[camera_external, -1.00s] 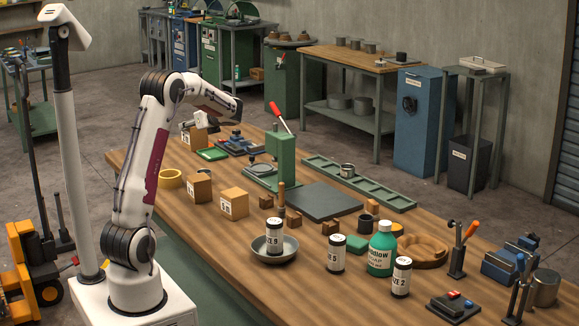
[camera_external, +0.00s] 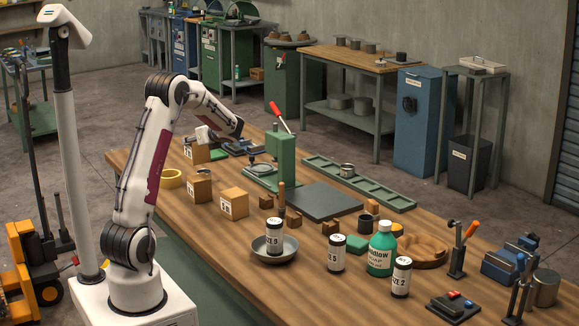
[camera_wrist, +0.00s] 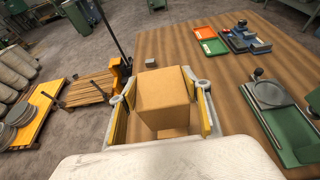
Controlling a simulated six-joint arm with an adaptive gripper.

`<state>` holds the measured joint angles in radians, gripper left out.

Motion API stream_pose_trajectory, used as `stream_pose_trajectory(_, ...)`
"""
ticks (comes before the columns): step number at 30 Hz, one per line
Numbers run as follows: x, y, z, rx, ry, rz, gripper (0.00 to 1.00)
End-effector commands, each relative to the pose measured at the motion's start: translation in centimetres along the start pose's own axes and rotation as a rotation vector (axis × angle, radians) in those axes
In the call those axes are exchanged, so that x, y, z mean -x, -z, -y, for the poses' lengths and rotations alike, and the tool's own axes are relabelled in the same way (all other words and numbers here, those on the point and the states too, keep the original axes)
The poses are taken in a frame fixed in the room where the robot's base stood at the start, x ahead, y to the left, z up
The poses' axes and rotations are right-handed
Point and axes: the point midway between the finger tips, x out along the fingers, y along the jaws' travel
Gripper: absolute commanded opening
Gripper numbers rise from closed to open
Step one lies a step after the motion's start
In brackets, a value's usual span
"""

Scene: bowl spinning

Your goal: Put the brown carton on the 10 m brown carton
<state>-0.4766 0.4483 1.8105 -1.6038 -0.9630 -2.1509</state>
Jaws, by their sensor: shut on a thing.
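My gripper (camera_external: 203,136) is shut on a brown carton (camera_external: 197,154) with a white label on one side, near the table's far left part. In the wrist view my gripper (camera_wrist: 162,112) has its yellow-lined fingers on either side of the carton (camera_wrist: 164,88). Whether the carton touches the table is not clear. Two other brown cartons stand nearer on the table: a darker one (camera_external: 201,189) and a lighter one (camera_external: 235,203) with a white label. The label writing is too small to read surely, so I cannot tell which is the 10 m carton.
A yellow tape ring (camera_external: 171,179) lies left of the darker carton. A green press (camera_external: 281,162) stands to the right. A green tray (camera_wrist: 213,47) and blue device (camera_wrist: 243,37) lie close to the held carton. A bowl with a can (camera_external: 274,247) is nearer.

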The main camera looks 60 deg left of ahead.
Motion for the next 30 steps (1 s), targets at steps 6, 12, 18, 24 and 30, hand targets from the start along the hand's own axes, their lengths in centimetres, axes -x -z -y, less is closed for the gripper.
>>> stream_pose_trajectory(6,-0.7,1.7,0.0,0.000,0.000,0.001,0.23)
stream_pose_trajectory(12,-0.8,1.8,0.0,0.001,0.000,0.002,0.23)
stream_pose_trajectory(18,-0.8,2.0,0.0,0.000,0.000,0.001,0.23)
stream_pose_trajectory(24,-1.5,3.6,0.0,-0.003,-0.001,0.000,0.23)
stream_pose_trajectory(30,-2.1,5.1,0.0,-0.001,0.000,0.001,0.23)
